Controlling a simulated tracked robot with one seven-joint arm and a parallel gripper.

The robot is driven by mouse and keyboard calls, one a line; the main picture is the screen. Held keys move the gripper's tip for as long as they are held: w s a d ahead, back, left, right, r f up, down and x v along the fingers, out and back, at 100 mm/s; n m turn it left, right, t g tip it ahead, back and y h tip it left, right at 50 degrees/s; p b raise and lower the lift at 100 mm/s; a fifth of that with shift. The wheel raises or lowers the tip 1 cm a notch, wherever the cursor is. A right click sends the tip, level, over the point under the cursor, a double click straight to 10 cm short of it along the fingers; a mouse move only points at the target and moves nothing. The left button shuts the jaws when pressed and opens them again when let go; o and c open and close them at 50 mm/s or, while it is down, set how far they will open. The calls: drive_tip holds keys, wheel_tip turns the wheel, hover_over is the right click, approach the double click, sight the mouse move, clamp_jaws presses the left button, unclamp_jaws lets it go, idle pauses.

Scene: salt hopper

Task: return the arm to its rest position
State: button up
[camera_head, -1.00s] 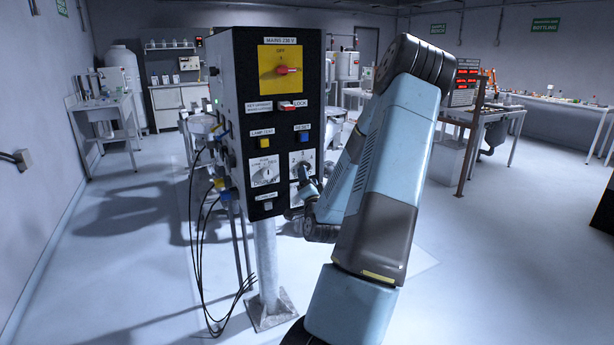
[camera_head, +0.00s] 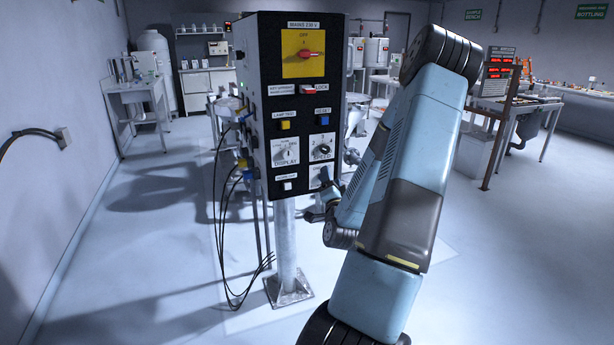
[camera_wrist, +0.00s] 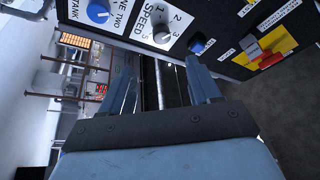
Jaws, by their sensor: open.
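My arm (camera_head: 405,190) reaches up from the bottom of the head view and bends back down toward a control panel. My gripper (camera_head: 322,203) is small there, at the panel's lower right edge, and partly hidden by my own arm. In the wrist view my gripper (camera_wrist: 163,82) is open, its two fingers apart with nothing held between them. The panel (camera_wrist: 222,18) fills the top of that view. A blue button (camera_wrist: 197,43) shows just beyond the right fingertip; whether they touch is unclear. The grey speed knob (camera_wrist: 161,33) lies beyond the gap between the fingers.
The panel box (camera_head: 255,100) stands on a metal post (camera_head: 286,240) with a base plate (camera_head: 288,290). Black cables (camera_head: 225,230) hang at its left. Benches (camera_head: 137,88) stand at the back left and right. The floor (camera_head: 520,260) at the right is clear.

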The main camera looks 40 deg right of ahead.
drive_tip(key=shift+w, duration=0.1)
drive_tip(key=w+a+r+n+g+y, duration=0.2)
drive_tip(key=w+a+n+y, duration=0.45)
drive_tip(key=a+n, duration=0.2)
drive_tip(key=s+a+r+n+g, duration=0.25)
drive_tip(key=a+r+g, duration=0.2)
drive_tip(key=a, duration=0.55)
drive_tip(key=s+a+r+n+g+y, duration=0.1)
drive_tip(key=s+a+r+n+g, duration=0.1)
drive_tip(key=s+a, duration=0.3)
drive_tip(key=s+a+r+n+g+y, duration=0.2)
drive_tip(key=s+a+r, duration=0.3)
drive_tip(key=s, duration=0.6)
drive_tip(key=s+a+r+n+g+y, duration=0.1)
drive_tip(key=s+a+r, duration=0.3)
drive_tip(key=s, duration=0.5)
drive_tip(key=shift+a+n+g, duration=0.4)
drive_tip(key=shift+n+g, duration=0.05)
drive_tip(key=shift+n, duration=0.05)
